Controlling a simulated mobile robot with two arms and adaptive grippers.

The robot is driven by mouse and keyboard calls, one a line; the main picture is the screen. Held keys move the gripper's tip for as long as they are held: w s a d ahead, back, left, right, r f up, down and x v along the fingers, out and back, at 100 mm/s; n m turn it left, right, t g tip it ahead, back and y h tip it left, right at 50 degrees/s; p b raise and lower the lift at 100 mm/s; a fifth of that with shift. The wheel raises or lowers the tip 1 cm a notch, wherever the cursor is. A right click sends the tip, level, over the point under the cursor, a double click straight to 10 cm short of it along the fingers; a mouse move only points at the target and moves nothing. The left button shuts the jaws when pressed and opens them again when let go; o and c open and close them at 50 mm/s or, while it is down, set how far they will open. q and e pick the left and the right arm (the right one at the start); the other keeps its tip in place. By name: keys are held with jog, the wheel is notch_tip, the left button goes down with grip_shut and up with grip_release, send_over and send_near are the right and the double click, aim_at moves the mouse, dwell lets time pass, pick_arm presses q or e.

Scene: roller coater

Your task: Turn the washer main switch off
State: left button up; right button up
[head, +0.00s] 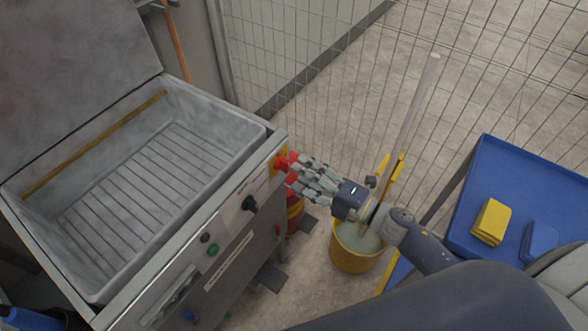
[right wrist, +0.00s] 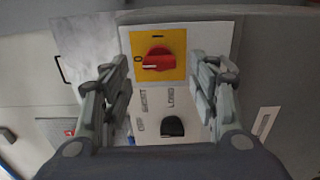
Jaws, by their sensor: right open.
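The washer main switch (head: 281,162) is a red knob on a yellow plate at the right end of the washer's front panel. In the right wrist view, the red knob (right wrist: 158,59) lies roughly sideways, its pale mark toward the "0" at left; an "I" mark is above it. My right gripper (head: 291,173) is open at the switch. In the right wrist view, its fingers (right wrist: 158,72) stand on either side of the yellow plate, apart from the knob. Whether a fingertip touches the panel, I cannot tell. My left gripper is not in view.
The washer's open basin (head: 150,170) is at left. A black knob (head: 250,203) sits below the switch; it shows in the right wrist view (right wrist: 172,126). A yellow bucket (head: 352,262) stands below my right arm. A blue cart (head: 530,185) is at right. Wire fencing (head: 300,60) stands behind.

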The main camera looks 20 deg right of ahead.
jog(key=shift+v, duration=1.8)
